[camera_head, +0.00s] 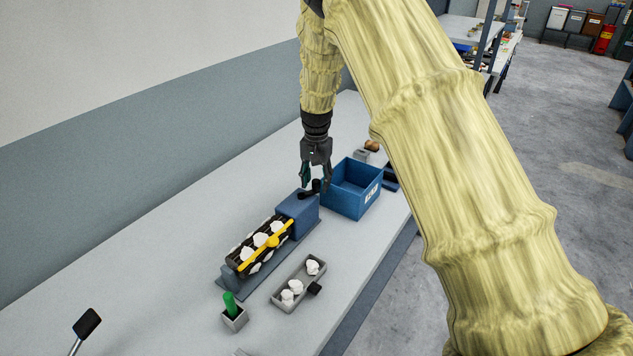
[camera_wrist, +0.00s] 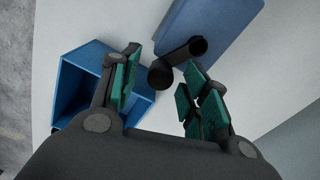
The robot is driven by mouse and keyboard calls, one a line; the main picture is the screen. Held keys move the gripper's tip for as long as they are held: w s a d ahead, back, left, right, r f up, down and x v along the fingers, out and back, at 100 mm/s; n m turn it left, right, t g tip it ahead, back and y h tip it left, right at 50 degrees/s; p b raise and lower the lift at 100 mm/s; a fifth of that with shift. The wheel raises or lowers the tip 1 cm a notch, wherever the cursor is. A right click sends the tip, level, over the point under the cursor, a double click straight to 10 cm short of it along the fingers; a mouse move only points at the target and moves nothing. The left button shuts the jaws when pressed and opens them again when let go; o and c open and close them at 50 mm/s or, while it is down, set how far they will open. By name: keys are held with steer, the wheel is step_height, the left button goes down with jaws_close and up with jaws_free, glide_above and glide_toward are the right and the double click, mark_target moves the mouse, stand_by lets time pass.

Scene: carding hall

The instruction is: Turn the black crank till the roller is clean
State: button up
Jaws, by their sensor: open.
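The black crank (camera_head: 310,190) sits on top of the blue housing (camera_head: 298,213) at the roller's far end. The dark roller (camera_head: 258,246) carries several white tufts, with a yellow bar (camera_head: 272,242) lying along it. My gripper (camera_head: 314,180) points down just above the crank and is open. In the wrist view the crank's arm (camera_wrist: 183,52) and its round knob (camera_wrist: 160,75) show between and beyond the green-padded fingers (camera_wrist: 160,95). The knob lies nearer the left finger and seems apart from both pads. The exact height gap cannot be told.
A blue bin (camera_head: 352,190) stands close to the right of the crank. A grey tray (camera_head: 299,283) with white tufts lies in front of the roller. A small grey holder (camera_head: 235,317) with a green handle stands nearer.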

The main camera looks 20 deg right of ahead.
mark_target(317, 180)
step_height(317, 180, up, 11)
stand_by(0.4)
steer(key=shift+r, duration=0.1)
stand_by(0.8)
